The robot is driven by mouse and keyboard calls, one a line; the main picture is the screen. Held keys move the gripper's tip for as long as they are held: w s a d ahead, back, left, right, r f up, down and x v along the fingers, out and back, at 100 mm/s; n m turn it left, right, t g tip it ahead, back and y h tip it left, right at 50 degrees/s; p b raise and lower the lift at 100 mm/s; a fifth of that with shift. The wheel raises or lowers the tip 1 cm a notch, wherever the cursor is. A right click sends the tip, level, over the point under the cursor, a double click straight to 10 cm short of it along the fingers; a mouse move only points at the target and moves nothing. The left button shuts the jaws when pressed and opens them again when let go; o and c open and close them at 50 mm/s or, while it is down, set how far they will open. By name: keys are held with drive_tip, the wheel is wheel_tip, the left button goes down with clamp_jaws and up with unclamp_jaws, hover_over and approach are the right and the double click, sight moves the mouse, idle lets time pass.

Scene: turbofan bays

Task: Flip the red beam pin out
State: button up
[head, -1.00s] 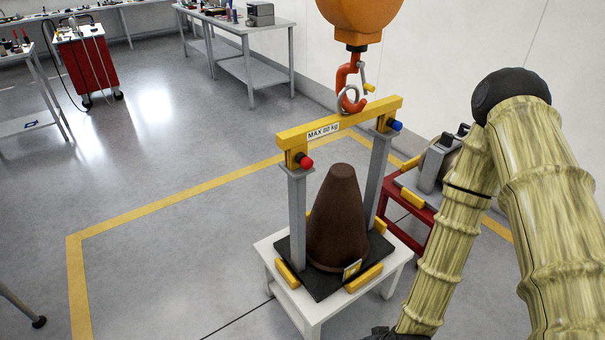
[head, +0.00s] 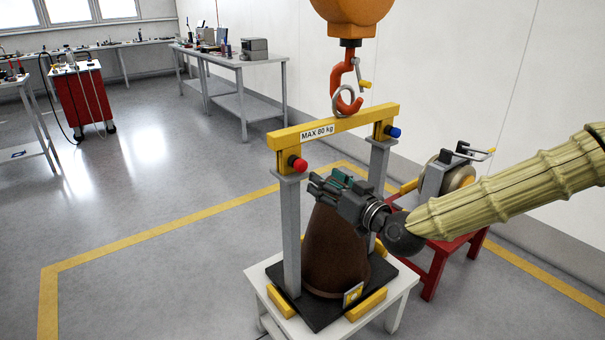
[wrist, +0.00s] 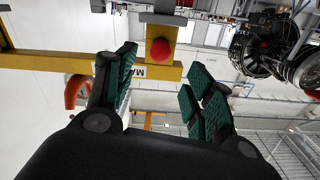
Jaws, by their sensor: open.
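The red beam pin (head: 300,165) sits at the left end of the yellow lifting beam (head: 345,125), just above the left grey post. In the wrist view the red pin's round head (wrist: 161,51) shows between my fingers, beyond their tips, with the beam (wrist: 45,57) behind it. My gripper (head: 322,184) is open and empty, in front of the brown cone (head: 335,258) and a little below and right of the red pin. The gap between my fingers (wrist: 158,85) is clear in the wrist view. A blue pin (head: 394,132) is at the beam's right end.
An orange hoist hook (head: 347,98) holds the beam's ring from above. The cone stands on a black plate on a white table (head: 388,318). A red stand (head: 437,265) with a grey machine is behind at right. The floor at left is free.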

sight(304, 168)
drive_tip(key=p+x, duration=0.1)
drive_tip(key=x, duration=0.9)
drive_tip(key=shift+w+a+f, duration=0.1)
drive_tip(key=shift+w, duration=0.05)
clamp_jaws()
